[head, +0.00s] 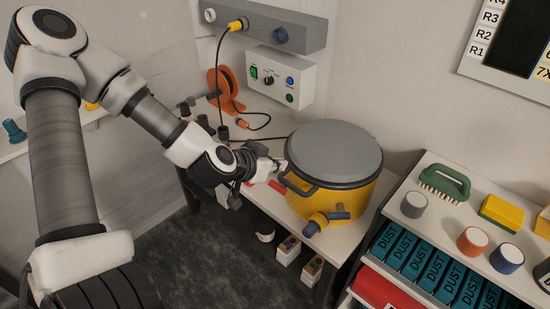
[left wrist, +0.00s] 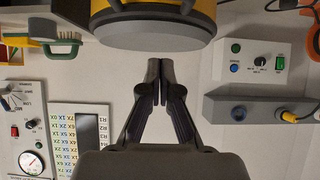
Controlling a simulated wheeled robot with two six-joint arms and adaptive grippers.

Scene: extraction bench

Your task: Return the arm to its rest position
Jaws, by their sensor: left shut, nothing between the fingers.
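My left arm comes in from the left in the head view and reaches over the bench. My left gripper (head: 277,168) is beside the left side of the yellow drum (head: 330,198) with its grey lid (head: 333,149), close to the dark side handle. I cannot tell whether it touches the drum. In the left wrist view the two fingers of this gripper (left wrist: 160,70) are together with nothing between them. The drum (left wrist: 205,15) shows at the top of that view, just beyond the fingertips. My right gripper is not in view.
A control box (head: 281,76) and a grey rail (head: 265,25) with a cable are on the wall behind. An orange reel (head: 225,90) stands on the bench. At right, a shelf holds a green brush (head: 445,183), a yellow sponge (head: 501,211), several round pots and DUST boxes (head: 433,270).

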